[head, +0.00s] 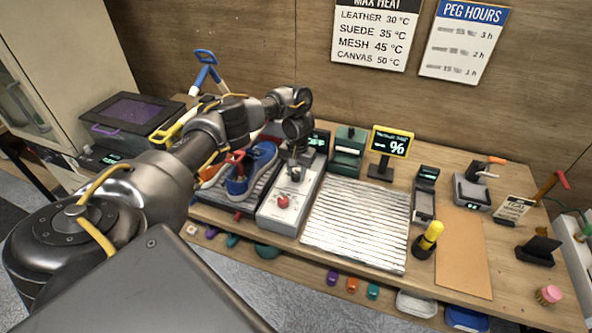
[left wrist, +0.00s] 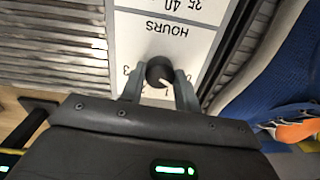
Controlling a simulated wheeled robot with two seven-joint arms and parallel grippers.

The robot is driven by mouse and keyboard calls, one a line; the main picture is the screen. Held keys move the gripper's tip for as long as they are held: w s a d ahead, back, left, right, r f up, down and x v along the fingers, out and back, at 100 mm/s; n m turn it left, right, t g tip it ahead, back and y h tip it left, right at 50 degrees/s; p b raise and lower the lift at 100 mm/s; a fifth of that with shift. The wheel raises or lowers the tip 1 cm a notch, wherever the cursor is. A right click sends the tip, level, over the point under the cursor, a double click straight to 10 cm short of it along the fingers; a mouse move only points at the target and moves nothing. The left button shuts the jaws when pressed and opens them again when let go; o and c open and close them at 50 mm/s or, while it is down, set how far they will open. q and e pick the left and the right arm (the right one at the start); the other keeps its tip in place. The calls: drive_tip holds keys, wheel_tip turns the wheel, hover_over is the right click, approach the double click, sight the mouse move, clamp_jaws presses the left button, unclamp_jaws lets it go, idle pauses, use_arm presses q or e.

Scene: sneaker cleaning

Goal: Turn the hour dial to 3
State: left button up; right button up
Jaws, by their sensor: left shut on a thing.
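The hour dial is a small black knob (left wrist: 159,71) with a white pointer mark, under the word HOURS, which appears upside down in the left wrist view. The pointer mark faces the lower right of that view; a 3 shows at the dial's left, and other numbers are partly hidden. My left gripper (left wrist: 160,88) has one finger on each side of the knob and is shut on it. In the head view my left gripper (head: 295,171) reaches down onto the light grey control box (head: 277,215), covering the dial. My right gripper is not in view.
A red knob (head: 283,201) sits on the box in front of my gripper. A blue sneaker (head: 252,171) stands close on the left, and a ribbed metal mat (head: 357,222) lies on the right. A peg hours sign (head: 463,40) hangs on the wall.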

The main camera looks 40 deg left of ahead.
use_arm(q)
drive_tip(key=m, duration=0.3)
drive_tip(key=shift+p, duration=0.4)
drive_tip(key=m, duration=0.2)
drive_tip(key=shift+m, duration=0.3)
drive_tip(key=m, duration=0.2)
drive_tip(key=shift+a+m, duration=0.1)
drive_tip(key=shift+m, duration=0.3)
drive_tip(key=m, duration=0.3)
drive_tip(key=shift+m, duration=0.3)
drive_tip(key=m+b, duration=0.1)
drive_tip(key=m, duration=0.2)
drive_tip(key=shift+f+m+t, duration=0.1)
drive_tip(key=shift+m+t, duration=0.2)
drive_tip(key=m+b, duration=0.1)
drive_tip(key=m, duration=0.3)
drive_tip(key=shift+m, duration=0.3)
drive_tip(key=m+b, duration=0.1)
drive_tip(key=m, duration=0.3)
drive_tip(key=shift+h, duration=0.3)
drive_tip(key=shift+m+b, duration=0.4)
drive_tip(key=shift+m, duration=1.3)
drive_tip(key=shift+s, duration=0.1)
